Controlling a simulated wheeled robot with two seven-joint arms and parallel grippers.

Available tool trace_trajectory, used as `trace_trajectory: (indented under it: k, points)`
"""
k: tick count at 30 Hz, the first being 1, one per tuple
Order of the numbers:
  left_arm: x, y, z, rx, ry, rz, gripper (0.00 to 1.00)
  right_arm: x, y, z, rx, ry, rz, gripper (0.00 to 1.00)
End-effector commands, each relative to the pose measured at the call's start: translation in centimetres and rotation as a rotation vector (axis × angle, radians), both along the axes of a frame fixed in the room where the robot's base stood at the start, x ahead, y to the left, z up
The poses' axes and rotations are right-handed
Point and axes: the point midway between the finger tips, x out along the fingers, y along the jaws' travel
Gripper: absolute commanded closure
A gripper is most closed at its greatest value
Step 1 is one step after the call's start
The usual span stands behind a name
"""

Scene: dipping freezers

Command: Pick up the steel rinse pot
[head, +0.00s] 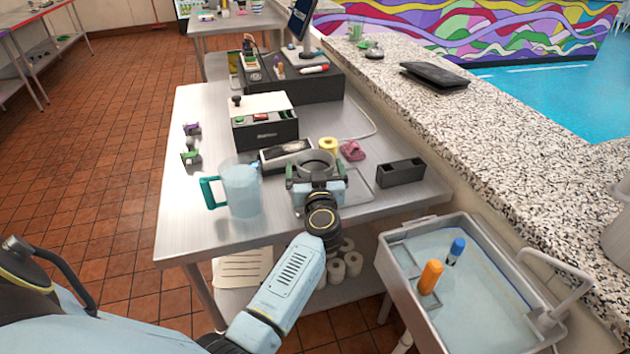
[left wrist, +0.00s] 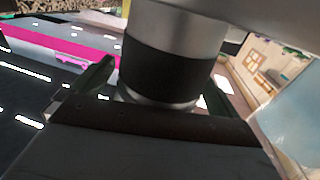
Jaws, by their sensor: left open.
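The steel rinse pot (head: 319,158) stands on the steel table, mostly hidden behind my left gripper in the head view; its round rim shows. In the left wrist view the pot (left wrist: 175,70) is a steel cylinder with a wide black band, upright close in front of the palm. My left gripper (head: 318,176) is open, with its green-edged fingers on either side of the pot. Whether the fingers touch it I cannot tell. In the left wrist view the gripper (left wrist: 160,95) shows one finger left of the pot and one right. My right gripper is not in view.
A clear jug with a green handle (head: 240,188) stands left of the pot. A black box (head: 401,171) stands to its right, a yellow roll (head: 328,146) and pink item (head: 352,150) behind. A sink (head: 480,290) with orange and blue bottles is at lower right.

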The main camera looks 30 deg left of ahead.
Motion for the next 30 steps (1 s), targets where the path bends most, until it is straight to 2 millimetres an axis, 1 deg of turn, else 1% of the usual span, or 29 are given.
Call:
trace_trajectory:
  k: [2, 12, 15, 20, 23, 26, 30]
  points:
    - [0.0, 0.0, 0.0, 0.0, 0.0, 0.0, 0.0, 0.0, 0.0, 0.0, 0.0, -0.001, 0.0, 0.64]
    - [0.0, 0.0, 0.0, 0.0, 0.0, 0.0, 0.44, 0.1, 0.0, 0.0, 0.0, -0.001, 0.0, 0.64]
    - [0.0, 0.0, 0.2, 0.001, -0.003, 0.0, 0.56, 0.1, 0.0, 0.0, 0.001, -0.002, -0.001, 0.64]
    - [0.0, 0.0, 0.1, 0.001, -0.003, 0.0, 0.56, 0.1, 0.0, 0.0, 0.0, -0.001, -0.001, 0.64]
    - [0.0, 0.0, 0.5, 0.001, -0.003, 0.0, 0.56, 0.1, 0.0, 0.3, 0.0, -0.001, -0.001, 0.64]
    - [0.0, -0.1, 1.6, 0.002, -0.004, 0.0, 0.56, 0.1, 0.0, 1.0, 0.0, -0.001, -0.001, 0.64]
    - [0.0, -0.1, 4.3, -0.001, -0.006, 0.0, 0.56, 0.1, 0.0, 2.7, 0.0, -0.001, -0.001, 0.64]
